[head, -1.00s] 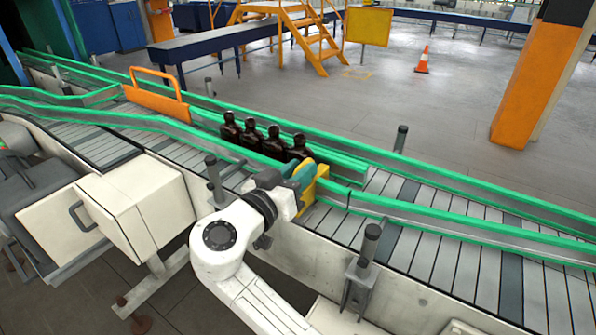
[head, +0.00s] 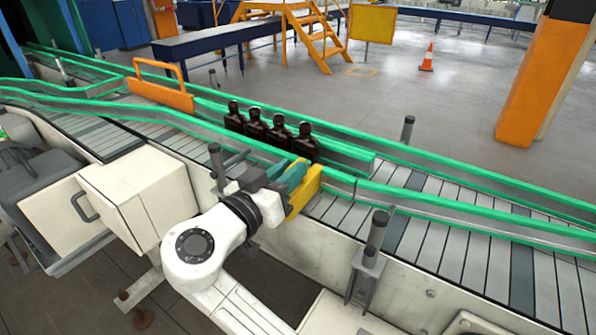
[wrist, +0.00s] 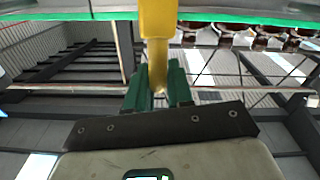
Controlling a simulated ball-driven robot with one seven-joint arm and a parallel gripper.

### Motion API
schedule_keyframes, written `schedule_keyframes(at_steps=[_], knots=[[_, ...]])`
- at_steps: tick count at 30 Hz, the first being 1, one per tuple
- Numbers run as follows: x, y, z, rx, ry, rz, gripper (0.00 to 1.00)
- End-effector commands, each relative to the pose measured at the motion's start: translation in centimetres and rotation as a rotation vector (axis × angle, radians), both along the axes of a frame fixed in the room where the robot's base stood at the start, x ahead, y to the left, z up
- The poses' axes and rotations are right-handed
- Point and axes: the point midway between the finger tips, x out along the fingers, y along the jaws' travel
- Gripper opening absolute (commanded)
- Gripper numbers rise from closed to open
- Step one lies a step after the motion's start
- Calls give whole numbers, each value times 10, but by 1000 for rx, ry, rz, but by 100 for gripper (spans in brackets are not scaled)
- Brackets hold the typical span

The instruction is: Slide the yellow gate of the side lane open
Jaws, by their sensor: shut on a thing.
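The yellow gate (head: 304,193) stands at the near green rail of the conveyor, just right of the bottles, and reaches out over the near side. My gripper (head: 291,178) has teal fingers and is at the gate's near end. In the wrist view, my gripper (wrist: 158,88) is shut on the narrow yellow handle of the gate (wrist: 158,22), with a green finger on each side. Several dark amber bottles (head: 279,133) stand upright in a row in the side lane. The gate's far end is partly hidden by the rail.
An orange gate (head: 160,93) with a loop handle crosses the conveyor farther left. A dark post (head: 377,235) on a bracket stands right of my gripper, and another post (head: 216,165) to its left. A cream box (head: 135,200) is at the left. The right-hand slats (head: 455,250) are empty.

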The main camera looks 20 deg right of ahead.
Motion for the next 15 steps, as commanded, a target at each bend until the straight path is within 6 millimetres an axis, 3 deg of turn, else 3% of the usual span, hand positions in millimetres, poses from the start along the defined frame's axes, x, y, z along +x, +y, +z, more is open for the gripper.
schedule_keyframes(at_steps=[13, 14, 15], knots=[[-7, 5, -1, -1, 3, -10, 0], [-7, 5, -1, -1, 4, -9, 24], [-7, 5, -1, -1, 3, -9, 28]])
